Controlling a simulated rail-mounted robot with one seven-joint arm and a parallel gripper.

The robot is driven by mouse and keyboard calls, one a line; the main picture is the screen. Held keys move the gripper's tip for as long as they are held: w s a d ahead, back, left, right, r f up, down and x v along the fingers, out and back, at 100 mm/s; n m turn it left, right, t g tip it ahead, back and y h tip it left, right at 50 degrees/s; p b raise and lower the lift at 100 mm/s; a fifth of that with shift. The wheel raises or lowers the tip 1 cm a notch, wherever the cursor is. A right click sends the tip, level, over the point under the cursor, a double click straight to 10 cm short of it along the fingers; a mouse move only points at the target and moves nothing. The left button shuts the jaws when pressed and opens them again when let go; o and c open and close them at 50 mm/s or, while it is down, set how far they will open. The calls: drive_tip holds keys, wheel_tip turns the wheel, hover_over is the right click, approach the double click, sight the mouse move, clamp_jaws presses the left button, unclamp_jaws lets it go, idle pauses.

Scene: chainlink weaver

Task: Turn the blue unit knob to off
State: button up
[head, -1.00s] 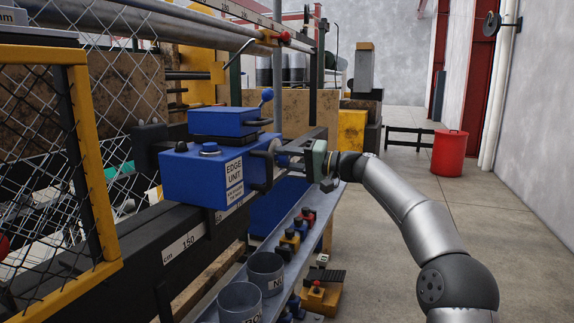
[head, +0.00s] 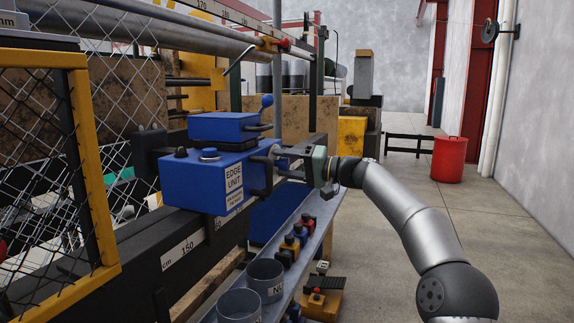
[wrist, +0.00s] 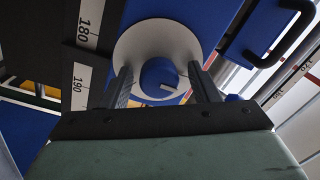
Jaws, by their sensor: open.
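The blue unit (head: 192,184) is a blue box labelled EDGE UNIT, mounted on a dark rail in the head view. My gripper (head: 280,165) is at its right side, with the fingers pointing at that face. In the wrist view the round blue knob (wrist: 157,76) with a short white pointer mark sits on a pale round dial (wrist: 152,34). My gripper (wrist: 160,70) is open there, with one dark finger on each side of the knob. I cannot tell whether either finger touches it. The knob does not show clearly in the head view.
A black handle (wrist: 284,40) stands out on a blue part in the wrist view. A yellow-framed mesh guard (head: 96,170) stands at left. A red barrel (head: 449,160) stands on open floor at right.

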drive_tip(key=v, duration=1.7)
drive_tip(key=shift+d, duration=0.25)
drive_tip(key=shift+f, duration=0.1)
drive_tip(key=s+a+f+m+g+h+p, duration=0.1)
drive_tip(key=s+a+f+g+h+p, duration=0.1)
drive_tip(key=s+a+h+p, duration=0.3)
drive_tip(key=s+a+f+g+h+p, duration=0.1)
drive_tip(key=s+a+f+h+p, duration=0.1)
drive_tip(key=s+a+f+p, duration=0.25)
drive_tip(key=s+d+f+h+p, duration=0.1)
drive_tip(key=s+d+h+p, duration=0.2)
drive_tip(key=s, duration=0.8)
drive_tip(key=s+d+f+g+h+p, duration=0.1)
drive_tip(key=s+d+h+p, duration=0.3)
drive_tip(key=s, duration=0.7)
drive_tip(key=s+d+f+m+h+p, duration=0.1)
drive_tip(key=s+d+p, duration=0.4)
drive_tip(key=s, duration=0.6)
drive_tip(key=shift+s+d+f+g+h+p, duration=0.3)
drive_tip(key=shift+f+h, duration=0.25)
drive_tip(key=shift+h, duration=0.65)
